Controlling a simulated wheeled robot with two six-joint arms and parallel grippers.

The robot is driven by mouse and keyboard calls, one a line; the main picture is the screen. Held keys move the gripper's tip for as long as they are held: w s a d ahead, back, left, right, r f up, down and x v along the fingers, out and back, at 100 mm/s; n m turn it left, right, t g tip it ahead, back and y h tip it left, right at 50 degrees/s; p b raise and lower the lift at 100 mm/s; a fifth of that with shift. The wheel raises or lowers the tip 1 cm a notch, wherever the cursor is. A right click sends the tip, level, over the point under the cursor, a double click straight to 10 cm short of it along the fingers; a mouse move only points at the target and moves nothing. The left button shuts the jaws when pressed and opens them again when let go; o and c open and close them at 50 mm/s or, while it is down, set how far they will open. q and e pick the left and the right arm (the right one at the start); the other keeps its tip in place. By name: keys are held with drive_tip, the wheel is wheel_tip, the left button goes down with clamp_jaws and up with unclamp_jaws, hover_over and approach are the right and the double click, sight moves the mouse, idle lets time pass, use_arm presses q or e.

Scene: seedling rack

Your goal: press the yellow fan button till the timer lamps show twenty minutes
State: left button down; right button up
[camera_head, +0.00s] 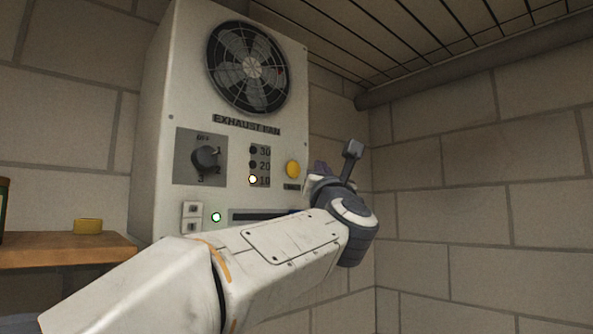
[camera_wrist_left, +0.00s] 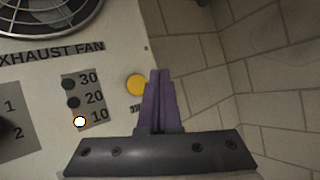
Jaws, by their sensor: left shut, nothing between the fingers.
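The yellow fan button (camera_head: 292,169) sits on the right side of the exhaust fan panel; it also shows in the left wrist view (camera_wrist_left: 137,85). Of the timer lamps, the 10 lamp (camera_head: 253,180) is lit, while the 20 lamp (camera_head: 253,165) and the 30 lamp (camera_head: 253,150) are dark. The left wrist view shows the same, with the 10 lamp (camera_wrist_left: 80,122) bright. My left gripper (camera_wrist_left: 160,75) is shut and empty, its purple fingers just right of the button in that view. Whether the fingertips touch the panel cannot be told. My right gripper is not in view.
The fan box (camera_head: 165,110) carries a round fan (camera_head: 249,68), a rotary knob (camera_head: 205,158) and a green lamp (camera_head: 216,217). A block wall (camera_head: 480,170) stands right of the box.

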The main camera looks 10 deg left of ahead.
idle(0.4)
use_arm(q)
drive_tip(key=d+f+m+g+h+b, duration=0.2)
drive_tip(key=d+f+m+g+h, duration=0.1)
drive_tip(key=d+f+m+h, duration=0.95)
drive_tip(key=s+d+f+m+g+h+b, duration=0.15)
drive_tip(key=s+f+m+g, duration=0.25)
drive_tip(key=f+m, duration=0.5)
drive_tip(key=s+d+f+m+g+b, duration=0.1)
drive_tip(key=s+d+f+m+g, duration=0.4)
drive_tip(key=f, duration=0.8)
drive_tip(key=s+a+f+m+g+y+b, duration=0.1)
drive_tip(key=s+a+f+m+g, duration=0.2)
drive_tip(key=s+f+m, duration=0.5)
drive_tip(key=s+a+f+m+g+y+b, duration=0.1)
drive_tip(key=s+a+f+m+g+y, duration=0.2)
drive_tip(key=f, duration=0.8)
drive_tip(key=s+a+f+m+g+y+b, duration=0.1)
drive_tip(key=s+a+f+m+g, duration=0.1)
drive_tip(key=s+a+f, duration=0.3)
drive_tip(key=s+a+f+m+g+y+b, duration=0.1)
drive_tip(key=s+a+f+m, duration=0.3)
drive_tip(key=s, duration=0.6)
wheel_tip(320, 180, down, 2)
drive_tip(key=shift+a+f+g+y, duration=0.25)
drive_tip(key=shift+a+g+y, duration=0.25)
drive_tip(key=shift+g, duration=0.4)
